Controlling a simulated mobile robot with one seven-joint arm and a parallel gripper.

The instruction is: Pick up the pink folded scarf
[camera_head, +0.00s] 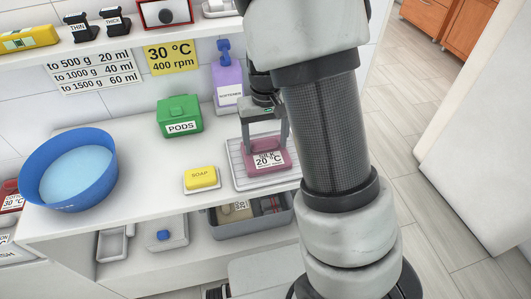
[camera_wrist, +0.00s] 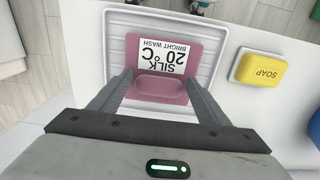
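The pink folded scarf (camera_head: 284,158) lies flat on a white ribbed tray (camera_head: 239,165) on the counter. It bears a white label reading SILK 20 °C BRIGHT WASH. In the wrist view the scarf (camera_wrist: 193,58) is in the upper middle, inside the tray's rim (camera_wrist: 110,40), with a raised oval on its near part. My gripper (camera_head: 266,143) points down over the scarf. Its fingers are spread, and in the wrist view the gripper (camera_wrist: 161,80) has one finger at each side of the scarf's near end. I cannot tell whether the fingertips touch it.
A yellow soap bar (camera_head: 201,177) on a white dish is left of the tray. A blue basin (camera_head: 68,170) is at far left. A shelf (camera_head: 110,39) runs above; a grey bin (camera_head: 252,224) sits below.

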